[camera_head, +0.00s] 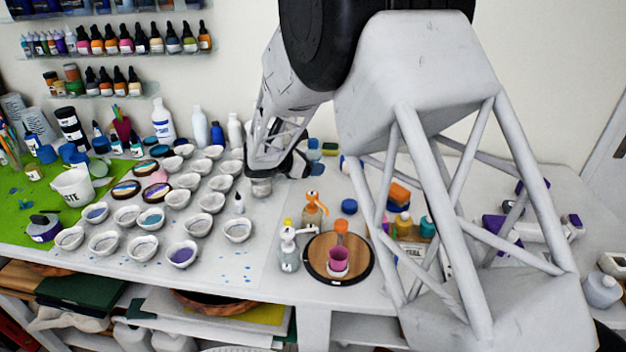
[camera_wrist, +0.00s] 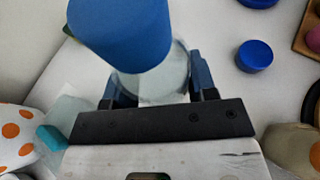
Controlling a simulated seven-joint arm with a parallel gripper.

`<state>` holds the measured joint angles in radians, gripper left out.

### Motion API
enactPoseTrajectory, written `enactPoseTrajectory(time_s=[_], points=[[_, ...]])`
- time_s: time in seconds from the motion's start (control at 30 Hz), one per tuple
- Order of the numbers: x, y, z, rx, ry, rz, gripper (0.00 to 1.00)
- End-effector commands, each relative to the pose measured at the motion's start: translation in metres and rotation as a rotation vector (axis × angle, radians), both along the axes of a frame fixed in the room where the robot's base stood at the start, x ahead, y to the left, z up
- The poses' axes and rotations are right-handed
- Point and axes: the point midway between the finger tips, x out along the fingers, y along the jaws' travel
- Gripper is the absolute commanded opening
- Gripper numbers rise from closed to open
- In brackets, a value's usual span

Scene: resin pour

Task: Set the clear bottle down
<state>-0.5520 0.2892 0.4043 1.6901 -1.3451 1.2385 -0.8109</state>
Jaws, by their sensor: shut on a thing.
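My gripper (camera_wrist: 158,88) is shut on the clear bottle (camera_wrist: 150,86), with one dark blue finger on each side of its see-through body. The bottle's large blue cap (camera_wrist: 120,32) points toward the wrist camera and hides part of the body. In the head view my gripper (camera_head: 297,166) is low over the back middle of the white table (camera_head: 335,295), right of the rows of cups. The arm hides most of the bottle there. I cannot tell whether its base touches the table.
Several small white cups (camera_head: 181,254) fill the table to the left. A round wooden board (camera_head: 357,270) with a pink cup and pump bottles (camera_head: 289,250) stand in front. A blue lid (camera_wrist: 254,56) lies right of the gripper. Bare table shows around it.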

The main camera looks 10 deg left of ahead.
Motion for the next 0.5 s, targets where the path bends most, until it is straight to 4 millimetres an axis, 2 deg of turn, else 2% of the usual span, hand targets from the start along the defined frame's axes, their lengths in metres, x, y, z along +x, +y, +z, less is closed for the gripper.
enactPoseTrajectory(time_s=[0.17,0.5], points=[[0.0004,0.0003,-0.0122,0.001,-0.001,0.001,0.19],[0.0004,0.0003,-0.0141,0.001,-0.001,0.001,0.19]])
